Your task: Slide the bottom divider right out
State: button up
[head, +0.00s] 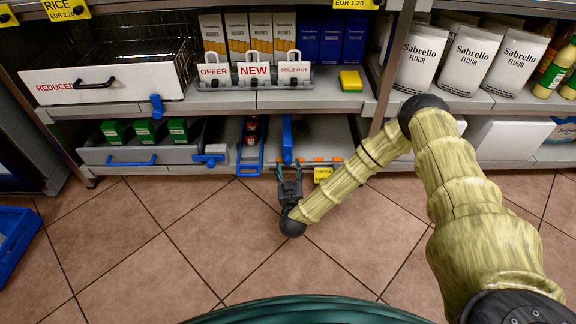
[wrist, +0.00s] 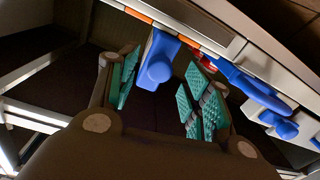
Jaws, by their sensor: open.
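The blue bottom divider (head: 287,138) stands on the lower shelf, pointing front to back. My gripper (head: 290,176) is low in front of that shelf, just below and in front of the divider's front end. In the wrist view the divider's blue front end with its round knob (wrist: 158,68) shows between the two teal-padded fingers of my gripper (wrist: 160,90). The fingers are open, with a visible gap on each side of the knob. I cannot tell how deep the knob sits between the pads.
Left of the divider, a blue-framed lane (head: 251,160) holds a dark jar (head: 251,130). Further left is a grey drawer (head: 140,154) with a blue handle and green boxes. Orange strips and a yellow price tag (head: 322,175) line the shelf edge.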

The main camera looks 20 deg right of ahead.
aim_at(288, 163)
jog(key=shift+b+x, duration=0.7)
jog(key=shift+x, duration=1.3)
jog(key=c, duration=0.9)
jog(key=shift+r, duration=0.1)
grip_shut()
